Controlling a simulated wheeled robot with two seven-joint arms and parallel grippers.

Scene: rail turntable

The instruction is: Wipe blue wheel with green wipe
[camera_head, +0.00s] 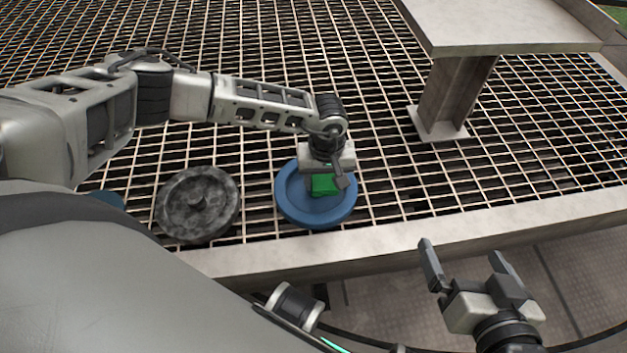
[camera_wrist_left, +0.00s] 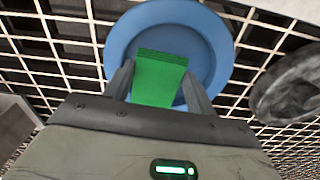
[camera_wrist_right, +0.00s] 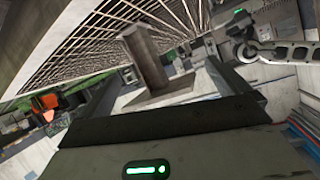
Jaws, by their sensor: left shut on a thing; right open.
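The blue wheel (camera_head: 288,203) lies flat on the grating in the middle of the head view; it also shows in the left wrist view (camera_wrist_left: 222,45). My left gripper (camera_head: 326,190) is shut on the green wipe (camera_head: 322,185) and holds it over the dished face of the wheel. In the left wrist view the wipe (camera_wrist_left: 160,75) sits between the two fingers, in front of the wheel's middle. I cannot tell for sure whether it touches the wheel. My right gripper (camera_head: 474,272) is open and empty, off to the lower right beyond the grating's pale edge.
A dark grey wheel (camera_head: 180,215) lies left of the blue wheel; part of another blue round thing (camera_head: 107,198) shows beyond it. A pale beam (camera_head: 390,243) edges the grating in front. A metal post (camera_head: 452,95) with a flat top stands at back right. Grating between is clear.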

